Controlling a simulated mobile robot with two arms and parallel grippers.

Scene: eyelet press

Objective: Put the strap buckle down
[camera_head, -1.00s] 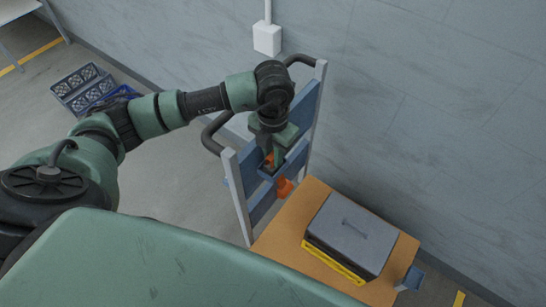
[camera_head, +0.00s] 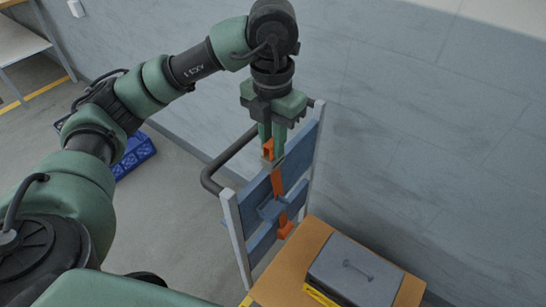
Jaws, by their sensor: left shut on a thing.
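The strap buckle (camera_head: 268,149) is orange and sits between the fingers of my left gripper (camera_head: 272,152). The gripper points down and is shut on it, above the small blue holder on the cart's upright frame. An orange strap (camera_head: 277,182) shows below the fingers, running down to the blue holder (camera_head: 271,209). Another orange piece (camera_head: 285,227) hangs below the holder. The fingers partly hide the buckle. My right gripper is not in view.
A wall rises close behind. A blue crate (camera_head: 137,152) is on the floor at left.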

